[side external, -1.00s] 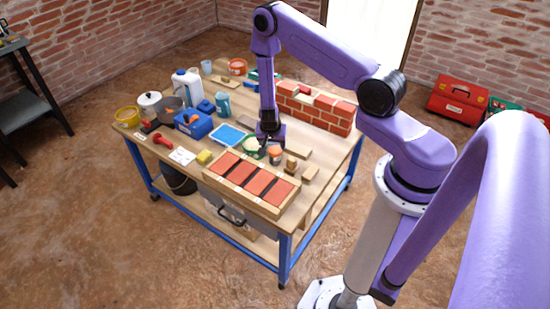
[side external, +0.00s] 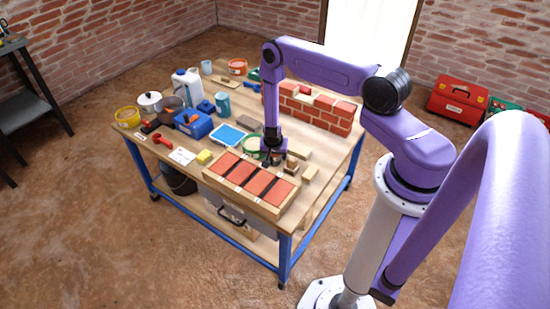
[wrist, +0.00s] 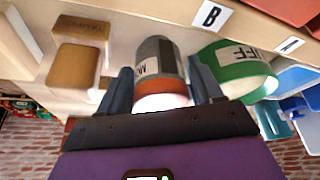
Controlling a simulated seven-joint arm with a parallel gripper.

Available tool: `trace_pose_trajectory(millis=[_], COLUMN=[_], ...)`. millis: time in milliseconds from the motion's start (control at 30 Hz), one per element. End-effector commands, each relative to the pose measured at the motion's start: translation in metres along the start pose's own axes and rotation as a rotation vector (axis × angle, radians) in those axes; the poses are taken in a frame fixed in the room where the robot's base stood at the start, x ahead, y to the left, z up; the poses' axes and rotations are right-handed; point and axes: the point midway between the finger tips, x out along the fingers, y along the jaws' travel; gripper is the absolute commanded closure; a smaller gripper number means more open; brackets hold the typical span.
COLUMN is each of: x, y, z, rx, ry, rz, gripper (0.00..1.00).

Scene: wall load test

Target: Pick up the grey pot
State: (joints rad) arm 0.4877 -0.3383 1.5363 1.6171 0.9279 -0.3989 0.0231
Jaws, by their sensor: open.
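The grey pot (wrist: 155,55) has an orange band, a label and a bright white end. In the wrist view it lies between the two fingers of my gripper (wrist: 159,72), with a finger on each side. The fingers are spread; I cannot tell whether either touches the pot. In the side view my gripper (side external: 270,160) is low over the worktable, behind the tray of red bricks, and largely hides the pot.
A green tub (wrist: 235,72) stands close beside the right finger in the wrist view. Wooden blocks (wrist: 76,66) lie on the other side. The brick tray (side external: 276,208) is in front, and a small brick wall (side external: 315,112) stands behind. Blue trays and containers fill the left.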

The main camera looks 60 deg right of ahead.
Motion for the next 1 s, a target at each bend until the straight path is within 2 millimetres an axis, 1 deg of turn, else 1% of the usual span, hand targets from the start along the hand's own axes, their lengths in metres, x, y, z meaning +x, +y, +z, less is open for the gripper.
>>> trace_pose_trajectory(millis=[267, 300, 367, 400, 767, 867, 1000], x=[0.002, 0.002, 0.002, 0.002, 0.000, -0.004, -0.015], y=[0.000, 0.000, 0.000, 0.000, 0.000, -0.001, -0.001], z=[-0.001, -0.001, -0.001, -0.001, -0.002, -0.003, -0.008], rx=[0.001, 0.001, 0.001, 0.001, 0.001, 0.001, 0.001], ry=[0.001, 0.001, 0.001, 0.001, 0.002, 0.002, 0.003], rz=[0.000, 0.000, 0.000, 0.000, -0.001, -0.001, -0.002], gripper=[0.35, 0.48, 0.67, 0.72, 0.72, 0.72, 0.72])
